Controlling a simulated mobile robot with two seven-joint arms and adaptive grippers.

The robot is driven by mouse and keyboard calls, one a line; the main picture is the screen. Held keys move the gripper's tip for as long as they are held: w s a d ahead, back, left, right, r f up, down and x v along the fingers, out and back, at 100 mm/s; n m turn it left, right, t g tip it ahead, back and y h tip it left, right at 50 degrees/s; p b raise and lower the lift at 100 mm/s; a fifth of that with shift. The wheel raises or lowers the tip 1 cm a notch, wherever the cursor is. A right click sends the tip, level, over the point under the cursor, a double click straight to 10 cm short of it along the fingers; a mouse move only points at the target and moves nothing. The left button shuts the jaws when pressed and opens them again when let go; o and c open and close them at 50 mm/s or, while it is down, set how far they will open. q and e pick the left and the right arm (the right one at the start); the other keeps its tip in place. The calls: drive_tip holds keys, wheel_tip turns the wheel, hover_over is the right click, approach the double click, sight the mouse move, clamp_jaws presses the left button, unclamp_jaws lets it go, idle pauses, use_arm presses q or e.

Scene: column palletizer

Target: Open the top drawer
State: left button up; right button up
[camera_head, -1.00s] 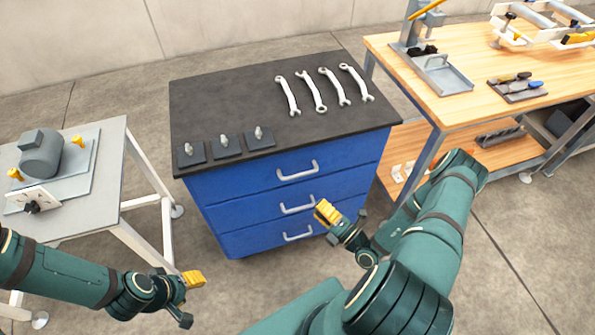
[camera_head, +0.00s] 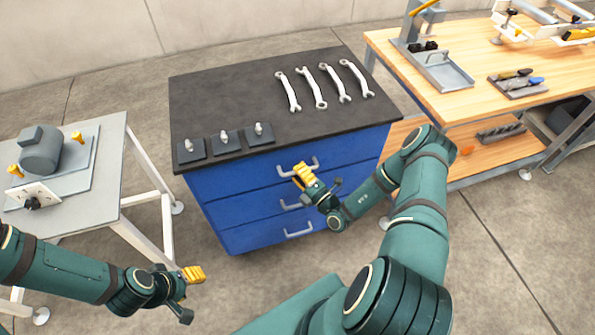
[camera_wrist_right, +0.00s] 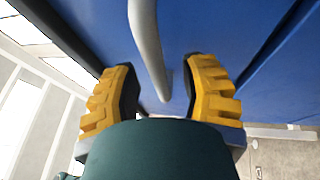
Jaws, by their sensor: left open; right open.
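The blue cabinet (camera_head: 237,187) has three drawers, each with a grey bar handle. The top drawer (camera_head: 235,179) looks shut, and its handle (camera_head: 312,163) shows just beyond my right gripper (camera_head: 301,174). In the right wrist view the right gripper (camera_wrist_right: 165,95) is open, its yellow fingers on either side of a grey handle bar (camera_wrist_right: 147,45), with a gap visible to each finger. The blue drawer front fills much of that view. My left gripper (camera_head: 196,275) is open and empty at the lower left, away from the cabinet.
Several wrenches (camera_head: 320,88) and three dark blocks with pegs (camera_head: 227,143) lie on the cabinet's black top. A grey table (camera_head: 107,170) with a motor-like part stands at left. A wooden workbench (camera_head: 470,100) stands close at right.

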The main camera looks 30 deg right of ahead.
drive_tip(key=shift+w, duration=0.25)
clamp_jaws()
